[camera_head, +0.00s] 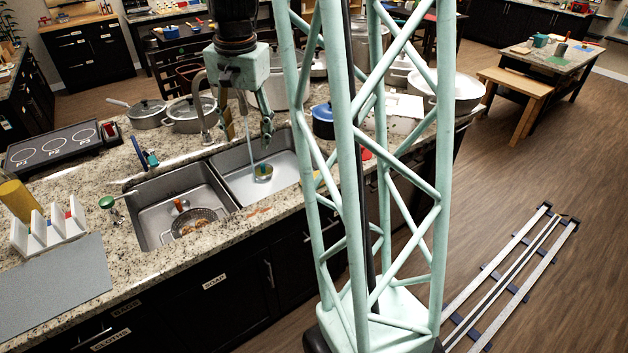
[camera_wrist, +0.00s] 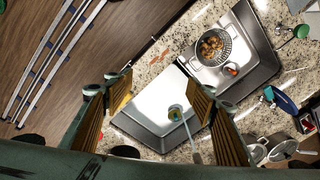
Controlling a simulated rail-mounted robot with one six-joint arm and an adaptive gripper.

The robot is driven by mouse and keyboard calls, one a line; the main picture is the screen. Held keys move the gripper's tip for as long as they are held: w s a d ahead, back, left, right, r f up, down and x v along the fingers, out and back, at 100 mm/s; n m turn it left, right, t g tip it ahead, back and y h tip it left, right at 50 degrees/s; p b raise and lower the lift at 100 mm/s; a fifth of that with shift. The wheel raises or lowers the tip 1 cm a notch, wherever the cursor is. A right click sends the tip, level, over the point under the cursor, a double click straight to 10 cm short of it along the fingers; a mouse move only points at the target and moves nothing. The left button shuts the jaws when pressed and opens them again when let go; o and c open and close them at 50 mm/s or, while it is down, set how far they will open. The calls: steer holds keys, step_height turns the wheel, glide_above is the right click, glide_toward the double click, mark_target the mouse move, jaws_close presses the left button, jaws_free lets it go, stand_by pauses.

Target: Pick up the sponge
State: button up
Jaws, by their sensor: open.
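My gripper (camera_head: 247,132) hangs above the right sink basin with its fingers apart. In the wrist view my gripper (camera_wrist: 160,90) is open with nothing between the fingers. A small yellow-and-green item (camera_head: 262,172) lies in the right basin under a thin stream from the faucet. It also shows in the wrist view (camera_wrist: 175,114), below and between the fingers. A yellow piece (camera_head: 318,181) is on the counter by the basin's right end, partly hidden by my mast. I cannot tell which is the sponge.
The left basin holds a strainer with food (camera_head: 196,222). The faucet (camera_head: 203,105) stands behind the sink. Pots (camera_head: 148,113) and a blue pot (camera_head: 323,122) crowd the back counter. A white rack (camera_head: 50,225) and grey mat (camera_head: 55,285) are at left.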

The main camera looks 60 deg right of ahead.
steer(key=s+d+f+m+p, duration=0.2)
steer(key=d+f, duration=0.6)
steer(key=d, duration=0.4)
steer(key=s+d+f+m+g+p, duration=0.1)
steer(key=s+d+f+m+p, duration=0.1)
steer(key=d+f+m, duration=0.3)
steer(key=d+f, duration=0.3)
steer(key=d, duration=0.4)
steer(key=shift+s+f+m+y+p, duration=0.15)
steer(key=shift+f+m+y+p, duration=0.15)
steer(key=shift+y+p, duration=0.1)
steer(key=shift+f, duration=0.1)
steer(key=shift+f+p, duration=0.4)
steer(key=shift+f, duration=3.8)
steer(key=shift+f, duration=0.1)
steer(key=shift+s+f+p, duration=0.2)
steer(key=shift+f+p, duration=0.05)
steer(key=shift+f, duration=0.45)
steer(key=shift+s+f+p, duration=0.15)
steer(key=shift+f+p, duration=0.05)
steer(key=shift+f, duration=1.65)
